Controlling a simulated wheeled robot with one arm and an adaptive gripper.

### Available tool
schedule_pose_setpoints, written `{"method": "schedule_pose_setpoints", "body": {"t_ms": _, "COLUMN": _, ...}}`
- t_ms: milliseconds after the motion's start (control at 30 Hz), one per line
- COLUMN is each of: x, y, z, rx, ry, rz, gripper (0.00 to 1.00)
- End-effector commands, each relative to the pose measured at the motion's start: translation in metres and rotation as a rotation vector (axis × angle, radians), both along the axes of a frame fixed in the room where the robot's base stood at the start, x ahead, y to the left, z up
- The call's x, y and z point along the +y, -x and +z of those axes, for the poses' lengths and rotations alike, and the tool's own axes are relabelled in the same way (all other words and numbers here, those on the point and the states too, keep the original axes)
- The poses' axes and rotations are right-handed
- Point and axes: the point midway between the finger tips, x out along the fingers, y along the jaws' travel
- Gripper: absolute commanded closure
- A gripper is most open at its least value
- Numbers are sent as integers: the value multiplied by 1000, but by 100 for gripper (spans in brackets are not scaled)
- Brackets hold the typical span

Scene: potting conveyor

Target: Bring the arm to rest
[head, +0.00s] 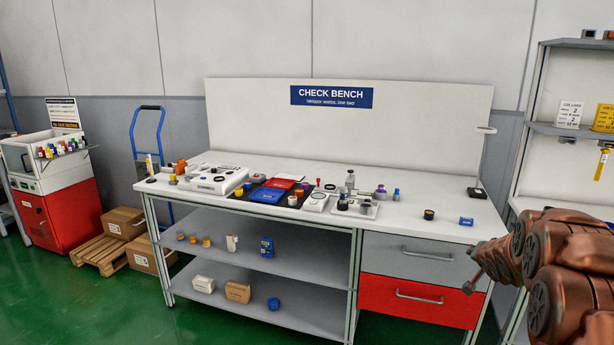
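My copper-coloured arm (560,262) shows at the lower right of the head view, folded, in front of the bench's right end. A narrow tip that looks like my gripper (474,277) points left and slightly down from it, in front of the drawers. It is too small to tell whether its fingers are open or shut. I see nothing held in it.
The check bench (455,231) carries several small items, a white device (216,181) and blue and red folders. Below are a grey drawer, a red drawer (420,298) and shelves. A shelf rack (540,130) stands right. A red cabinet (70,213) and boxed pallet (98,254) stand left. Green floor lies clear in front.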

Motion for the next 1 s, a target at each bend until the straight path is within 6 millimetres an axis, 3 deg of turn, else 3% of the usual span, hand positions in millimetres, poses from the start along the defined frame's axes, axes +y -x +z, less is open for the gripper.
{"method": "schedule_pose_setpoints", "body": {"t_ms": 33, "x": 10, "y": 12, "z": 10, "rx": 36, "ry": 18, "rz": -1, "gripper": 63}}
{"method": "schedule_pose_setpoints", "body": {"t_ms": 200, "x": 39, "y": 59, "z": 22, "rx": 183, "ry": 65, "rz": 0, "gripper": 63}}
{"method": "schedule_pose_setpoints", "body": {"t_ms": 467, "x": 91, "y": 145, "z": 31, "rx": 425, "ry": 99, "rz": 53, "gripper": 63}}
{"method": "schedule_pose_setpoints", "body": {"t_ms": 667, "x": 137, "y": 221, "z": 33, "rx": 616, "ry": 98, "rz": 142, "gripper": 63}}
{"method": "schedule_pose_setpoints", "body": {"t_ms": 1000, "x": 219, "y": 366, "z": 35, "rx": 927, "ry": 58, "rz": 392, "gripper": 63}}
